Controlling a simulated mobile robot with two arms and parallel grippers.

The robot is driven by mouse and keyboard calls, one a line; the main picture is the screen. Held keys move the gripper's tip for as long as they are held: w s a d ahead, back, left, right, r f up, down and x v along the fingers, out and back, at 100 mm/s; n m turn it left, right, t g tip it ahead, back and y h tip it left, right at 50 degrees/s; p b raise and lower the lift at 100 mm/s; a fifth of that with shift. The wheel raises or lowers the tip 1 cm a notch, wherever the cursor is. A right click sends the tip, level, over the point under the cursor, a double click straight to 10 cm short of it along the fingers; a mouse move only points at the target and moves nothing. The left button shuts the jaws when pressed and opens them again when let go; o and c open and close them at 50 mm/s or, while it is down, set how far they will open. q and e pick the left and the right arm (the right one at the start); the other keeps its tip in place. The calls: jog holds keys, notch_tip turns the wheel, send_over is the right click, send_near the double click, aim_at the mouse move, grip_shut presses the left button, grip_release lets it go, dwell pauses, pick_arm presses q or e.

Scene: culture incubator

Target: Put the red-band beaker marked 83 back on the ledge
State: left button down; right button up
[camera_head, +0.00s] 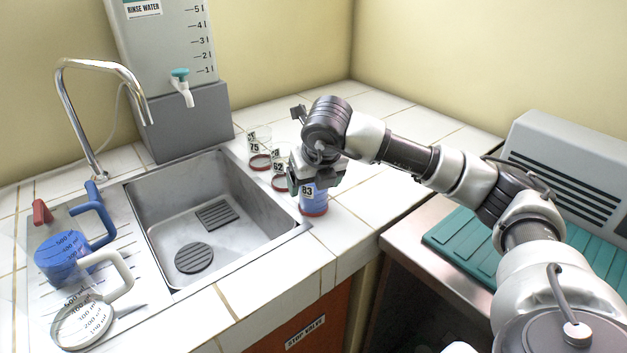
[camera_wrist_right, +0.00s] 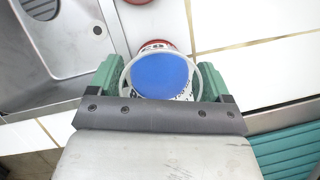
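The red-band beaker marked 83 (camera_head: 308,197) is upright on or just above the white tiles right of the sink, near the counter's front edge. It holds blue liquid, which fills its round mouth in the right wrist view (camera_wrist_right: 160,76). My right gripper (camera_head: 318,172) comes from above, its green pads (camera_wrist_right: 161,80) on both sides of the beaker and against its wall. Its upper part is partly hidden by the gripper in the head view. Whether its base touches the tiles I cannot tell. My left gripper is not in view.
Beakers marked 62 (camera_head: 279,182) and 75 (camera_head: 259,162) stand behind along the sink (camera_head: 170,205). A blue-filled jug (camera_head: 62,262) and a clear jug (camera_head: 83,325) stand left. A rinse-water tank (camera_head: 165,60) is behind. A green mat (camera_head: 463,250) lies right.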

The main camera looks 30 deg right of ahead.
jog(key=shift+o, duration=0.6)
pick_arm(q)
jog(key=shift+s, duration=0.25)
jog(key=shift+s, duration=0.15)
pick_arm(e)
jog(key=shift+r, duration=0.1)
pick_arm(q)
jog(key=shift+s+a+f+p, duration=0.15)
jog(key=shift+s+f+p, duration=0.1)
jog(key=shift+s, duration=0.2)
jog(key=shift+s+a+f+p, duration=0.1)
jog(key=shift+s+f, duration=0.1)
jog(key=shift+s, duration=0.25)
pick_arm(e)
jog(key=v, duration=1.2)
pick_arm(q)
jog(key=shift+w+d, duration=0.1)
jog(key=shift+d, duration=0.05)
